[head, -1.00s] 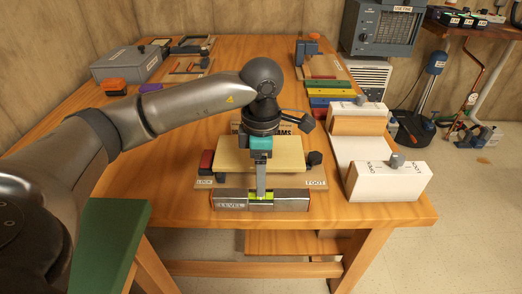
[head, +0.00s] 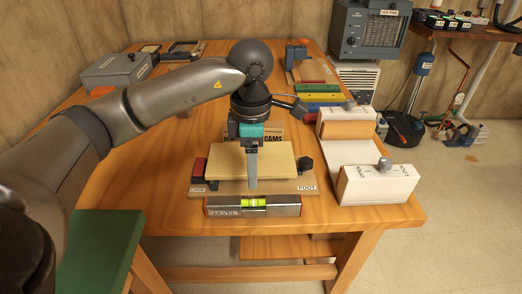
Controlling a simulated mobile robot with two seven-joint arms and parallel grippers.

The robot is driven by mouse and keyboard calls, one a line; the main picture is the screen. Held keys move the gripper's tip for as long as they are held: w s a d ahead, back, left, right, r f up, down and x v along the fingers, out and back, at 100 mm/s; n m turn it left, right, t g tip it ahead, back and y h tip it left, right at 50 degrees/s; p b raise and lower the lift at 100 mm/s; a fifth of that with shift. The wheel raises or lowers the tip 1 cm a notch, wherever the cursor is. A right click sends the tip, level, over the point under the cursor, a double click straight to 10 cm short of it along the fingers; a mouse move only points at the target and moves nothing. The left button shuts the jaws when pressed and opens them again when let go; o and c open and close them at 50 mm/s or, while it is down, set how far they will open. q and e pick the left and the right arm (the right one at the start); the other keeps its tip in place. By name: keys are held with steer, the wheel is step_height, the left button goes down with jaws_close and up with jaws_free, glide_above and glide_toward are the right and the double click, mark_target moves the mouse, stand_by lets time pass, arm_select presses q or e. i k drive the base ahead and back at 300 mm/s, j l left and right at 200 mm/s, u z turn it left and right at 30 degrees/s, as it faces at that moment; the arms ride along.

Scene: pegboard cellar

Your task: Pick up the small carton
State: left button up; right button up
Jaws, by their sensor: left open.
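A small brown carton (head: 269,137) with dark lettering that reads "CAMS" stands behind the pale wooden board on the bench. The wrist of my left arm hides part of it. My left gripper (head: 252,184) is open and points down in front of the carton, over the front part of the board. One grey finger shows clearly, and nothing shows held in it. My right gripper is not in view.
The pale board (head: 225,160) sits on a base marked LOCK and FOOT. A spirit level (head: 280,206) lies before it. A white-sided fixture (head: 378,190) stands right. Coloured bars (head: 318,97) and a grey box (head: 115,72) lie farther back. The bench's front left is bare.

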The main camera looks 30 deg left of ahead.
mark_target(274, 129)
steer(key=i+l+u, duration=0.3)
steer(key=i, duration=0.2)
steer(key=i+l+u, duration=0.3)
steer(key=i, duration=0.2)
